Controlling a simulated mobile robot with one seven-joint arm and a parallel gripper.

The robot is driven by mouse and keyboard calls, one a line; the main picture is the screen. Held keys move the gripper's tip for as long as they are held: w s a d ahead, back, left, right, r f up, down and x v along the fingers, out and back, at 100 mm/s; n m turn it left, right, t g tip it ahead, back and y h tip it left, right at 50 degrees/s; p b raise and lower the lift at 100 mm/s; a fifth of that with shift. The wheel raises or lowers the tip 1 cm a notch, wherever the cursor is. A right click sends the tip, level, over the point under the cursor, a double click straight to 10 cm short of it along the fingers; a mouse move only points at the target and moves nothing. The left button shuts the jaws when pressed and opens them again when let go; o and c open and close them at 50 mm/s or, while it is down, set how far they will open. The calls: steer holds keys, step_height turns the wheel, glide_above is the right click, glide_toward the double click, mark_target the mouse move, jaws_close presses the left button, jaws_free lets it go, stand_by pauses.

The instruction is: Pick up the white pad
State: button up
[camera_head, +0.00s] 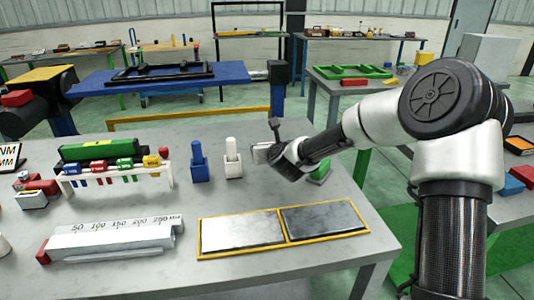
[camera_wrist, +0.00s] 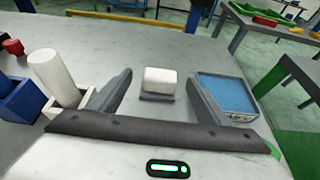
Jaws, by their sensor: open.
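The white pad (camera_wrist: 160,80) is a small rounded white block on a dark grey base, standing on the grey table in the wrist view. My gripper (camera_wrist: 160,74) is open, with one dark finger to the left of the pad and one to the right. Gaps show between the pad and both fingers, and the pad lies ahead of the palm. In the head view my gripper (camera_head: 273,152) is low over the table's far side, right of the white holder. A pale patch shows at its tip, but I cannot tell whether this is the pad.
A white cylinder (camera_wrist: 55,76) leans into view left of my gripper, with a blue holder (camera_wrist: 20,100) beyond. A blue-topped block (camera_wrist: 222,90) is close to the right finger. A yellow-framed tray (camera_head: 240,230) lies at the table's front. The table behind the pad is clear.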

steer(key=x, duration=0.9)
steer(key=shift+w+f, duration=0.15)
steer(key=shift+f, duration=0.05)
steer(key=c, duration=1.2)
step_height(320, 180, up, 10)
steer(key=shift+r+p, duration=0.1)
steer(key=shift+p, duration=0.8)
steer(key=shift+c, duration=0.2)
